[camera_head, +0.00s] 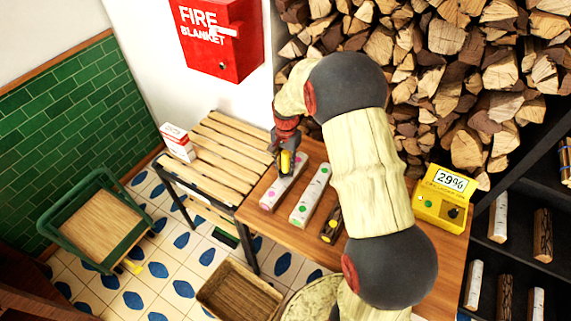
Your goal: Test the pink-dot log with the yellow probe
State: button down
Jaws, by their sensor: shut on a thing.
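My gripper (285,146) is shut on the yellow probe (286,163) above the back part of the wooden table's left side. The pink-dot log (274,195) is pale and lies at the left of the row, directly below the probe. The probe points down towards it; I cannot tell whether the tip touches the bark. A pale log with green dots (308,197) lies to its right. A dark log with a yellow dot (332,228) lies further right, partly hidden by my arm. The yellow meter (441,197) at the right of the table shows 29%.
A slatted bench (215,150) with a red and white box (178,143) adjoins the table's left. A green-framed cart (95,220) and a wooden crate (238,292) stand on the floor. Stacked firewood (455,60) fills the back; a dark shelf (515,215) with logs stands right.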

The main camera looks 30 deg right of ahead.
aim_at(285, 153)
jog(key=shift+r+p, duration=2.25)
jog(key=shift+r, duration=1.2)
